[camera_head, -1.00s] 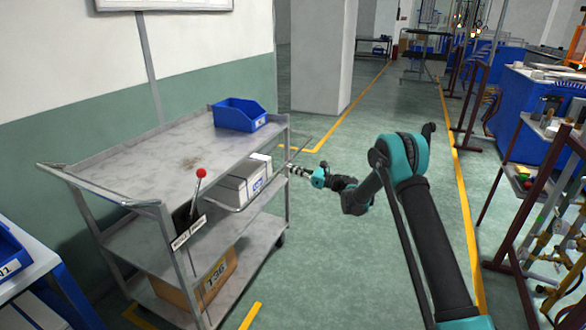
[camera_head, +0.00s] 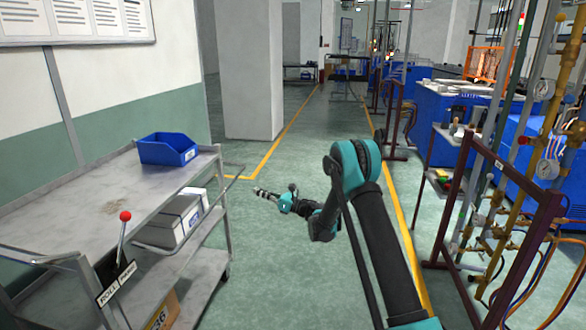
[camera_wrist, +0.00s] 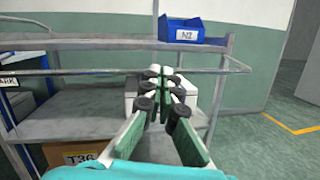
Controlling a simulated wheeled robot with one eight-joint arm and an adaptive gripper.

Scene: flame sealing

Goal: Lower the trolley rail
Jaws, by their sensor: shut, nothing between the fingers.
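The grey metal trolley (camera_head: 95,203) stands at the left in the head view. Its thin rail (camera_wrist: 90,73) crosses the wrist view below the top shelf's edge, with its bent end at the right. In the head view a lever with a red knob (camera_head: 125,216) leans above a ROLL/PARK plate (camera_head: 116,284) at the trolley's near end. My gripper (camera_head: 259,192) is shut and empty, to the right of the trolley, pointing at it. In the wrist view its fingertips (camera_wrist: 166,72) overlap the rail; I cannot tell whether they touch.
A blue bin (camera_head: 167,150) sits on the top shelf. White boxes (camera_head: 172,220) and a cardboard box (camera_head: 162,312) are on lower shelves. A dark red rack frame (camera_head: 500,215) with pipes stands at the right. Green floor (camera_head: 290,240) is clear between.

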